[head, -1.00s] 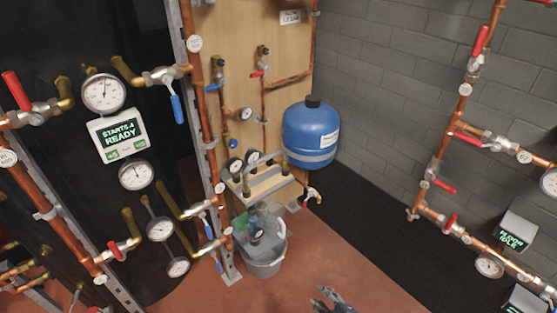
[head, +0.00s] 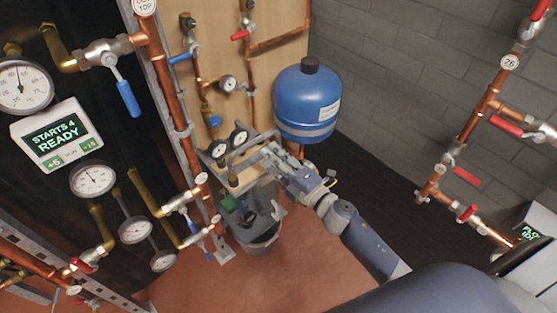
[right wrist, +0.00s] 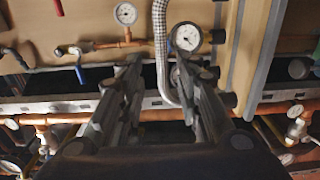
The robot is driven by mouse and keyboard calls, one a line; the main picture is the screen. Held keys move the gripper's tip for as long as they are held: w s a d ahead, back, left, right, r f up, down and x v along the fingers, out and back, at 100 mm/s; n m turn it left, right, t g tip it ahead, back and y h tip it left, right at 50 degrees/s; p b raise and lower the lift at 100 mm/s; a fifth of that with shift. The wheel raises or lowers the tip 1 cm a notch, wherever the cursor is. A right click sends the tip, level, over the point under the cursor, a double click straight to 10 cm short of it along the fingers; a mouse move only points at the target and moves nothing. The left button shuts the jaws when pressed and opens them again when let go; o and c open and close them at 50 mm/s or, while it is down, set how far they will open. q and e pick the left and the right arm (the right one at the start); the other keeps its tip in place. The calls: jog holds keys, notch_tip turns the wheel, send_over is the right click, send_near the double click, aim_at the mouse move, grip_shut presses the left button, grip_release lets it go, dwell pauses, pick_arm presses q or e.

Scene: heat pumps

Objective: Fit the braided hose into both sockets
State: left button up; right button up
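The braided hose (right wrist: 160,45) shows in the right wrist view as a silvery tube. It runs down from the top edge and bends to the right low down. My right gripper (right wrist: 158,72) has its two fingers spread, with the hose seen in the gap, nearer the right finger; I see no clear grip on it. In the head view my right gripper (head: 268,152) reaches in over the small shelf by two gauges, left of the blue tank. It hides part of the shelf there. I cannot make out the sockets clearly. My left gripper is not in view.
A blue tank (head: 308,104) hangs right of the gripper. A grey bucket (head: 258,243) with equipment in it stands below. A gauge (right wrist: 186,37) is close beside the hose. Copper pipes and valves with a display (head: 57,136) crowd the left. The red floor in front is clear.

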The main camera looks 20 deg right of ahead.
aim_at(256, 143)
jog(key=x, duration=0.7)
jog(key=shift+w+f+b, duration=0.1)
jog(key=shift+f+b, duration=0.05)
jog(key=shift+b, duration=0.15)
jog(key=shift+w+a, duration=0.1)
jog(key=shift+w, duration=0.35)
jog(key=shift+c, duration=0.5)
grip_shut()
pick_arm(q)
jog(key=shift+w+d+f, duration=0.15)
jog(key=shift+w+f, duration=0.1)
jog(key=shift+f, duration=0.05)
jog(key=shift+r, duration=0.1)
